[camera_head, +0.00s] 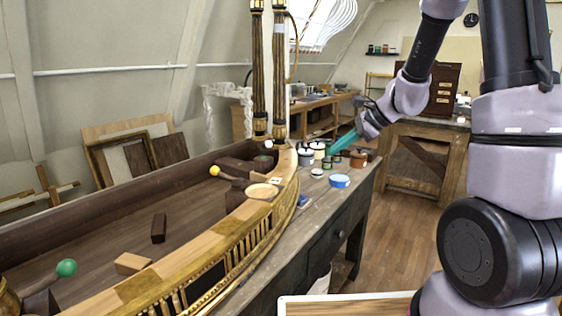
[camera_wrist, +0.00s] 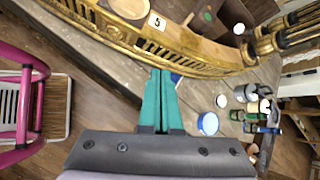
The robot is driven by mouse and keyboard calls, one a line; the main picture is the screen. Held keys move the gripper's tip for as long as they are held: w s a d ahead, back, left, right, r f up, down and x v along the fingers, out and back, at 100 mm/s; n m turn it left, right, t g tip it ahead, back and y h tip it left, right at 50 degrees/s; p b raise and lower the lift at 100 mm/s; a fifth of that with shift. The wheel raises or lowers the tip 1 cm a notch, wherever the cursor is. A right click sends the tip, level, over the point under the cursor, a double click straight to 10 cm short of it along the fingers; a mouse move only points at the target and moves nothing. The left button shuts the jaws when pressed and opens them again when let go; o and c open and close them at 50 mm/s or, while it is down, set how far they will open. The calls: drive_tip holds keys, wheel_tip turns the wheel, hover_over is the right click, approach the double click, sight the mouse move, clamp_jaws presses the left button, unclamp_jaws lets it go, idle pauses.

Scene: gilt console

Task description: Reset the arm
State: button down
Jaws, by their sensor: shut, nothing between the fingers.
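My gripper (camera_head: 345,143) has teal fingers and shows at the end of my raised arm in the head view, in front of or above the jars at the far end of the workbench. In the wrist view my gripper (camera_wrist: 159,72) has its two fingers together with nothing between them. The fingers point toward the gilt console (camera_wrist: 190,50), whose carved edge crosses the top of that view. The gilt console (camera_head: 215,238) lies along the workbench in the head view.
Several jars and pots (camera_head: 306,156) stand beyond the console, near a blue-lidded tub (camera_head: 339,181). Wooden blocks (camera_head: 132,263) and a green-knobbed tool (camera_head: 66,268) lie inside the console. Gilt columns (camera_head: 279,75) rise at its far end. Wooden floor (camera_head: 385,240) is open right of the bench.

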drive_tip(key=s+d+r+n+t+h, duration=0.1)
drive_tip(key=s+d+r+n+h, duration=0.2)
drive_tip(key=s+r+n, duration=0.3)
drive_tip(key=s+d+r+n+t+h, duration=0.2)
drive_tip(key=s+r+n, duration=0.5)
drive_tip(key=s, duration=1)
wheel_tip(320, 180, up, 4)
drive_tip(key=shift+d+f+h, duration=0.25)
drive_tip(key=shift+d+h, duration=0.35)
drive_tip(key=shift+d, duration=0.35)
